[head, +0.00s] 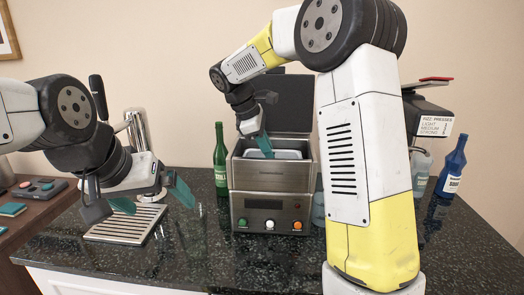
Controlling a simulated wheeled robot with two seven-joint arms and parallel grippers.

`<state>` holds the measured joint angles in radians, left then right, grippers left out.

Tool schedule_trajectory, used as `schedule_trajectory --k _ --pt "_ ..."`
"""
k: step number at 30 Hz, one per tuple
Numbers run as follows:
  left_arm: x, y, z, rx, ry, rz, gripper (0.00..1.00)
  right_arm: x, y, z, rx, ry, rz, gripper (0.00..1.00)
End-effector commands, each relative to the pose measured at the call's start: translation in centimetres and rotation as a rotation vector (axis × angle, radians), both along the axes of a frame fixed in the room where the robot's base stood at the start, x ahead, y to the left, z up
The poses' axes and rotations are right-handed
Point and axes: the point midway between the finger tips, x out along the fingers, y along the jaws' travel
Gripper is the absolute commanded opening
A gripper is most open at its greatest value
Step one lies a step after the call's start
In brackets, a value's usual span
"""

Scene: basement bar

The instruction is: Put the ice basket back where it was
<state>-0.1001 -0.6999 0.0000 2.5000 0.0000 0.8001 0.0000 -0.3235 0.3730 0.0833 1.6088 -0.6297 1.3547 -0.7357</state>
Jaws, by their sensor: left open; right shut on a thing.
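The ice machine (270,178) is a silver box on the dark counter, with its dark lid (290,100) standing open at the back. A pale ice basket (289,154) shows inside its top opening; its lower part is hidden by the machine's front wall. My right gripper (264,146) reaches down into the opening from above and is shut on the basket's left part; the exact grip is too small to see. My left gripper (152,198) is open and empty, over the slatted drip tray at the left.
A green bottle (220,160) stands close to the machine's left side. A blue bottle (451,168) and a dark dispenser (428,118) stand at the right. The slatted drip tray (105,232) lies at the left. The front middle counter is clear.

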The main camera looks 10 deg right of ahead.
Motion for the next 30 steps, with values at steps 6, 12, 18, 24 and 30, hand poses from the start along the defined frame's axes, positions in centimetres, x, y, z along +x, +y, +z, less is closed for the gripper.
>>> schedule_trajectory --k 6,12,18,24,30 --pt "0.0 0.0 0.0 0.000 0.000 0.000 1.00 0.0 0.0 -0.1 0.000 0.001 0.000 0.30" --pt "0.0 0.0 0.0 0.000 0.000 0.000 1.00 0.0 0.0 0.0 0.000 0.000 0.000 0.30" --pt "0.0 0.0 0.0 0.000 0.000 0.000 1.00 -0.1 0.6 1.3 0.001 -0.002 0.001 0.30" --pt "0.0 0.0 0.0 0.000 0.000 0.000 1.00 -0.5 2.3 5.0 0.002 -0.004 0.001 0.30" --pt "0.0 0.0 0.0 0.000 0.000 0.000 1.00 -1.0 4.0 8.7 0.001 -0.002 0.001 0.30"
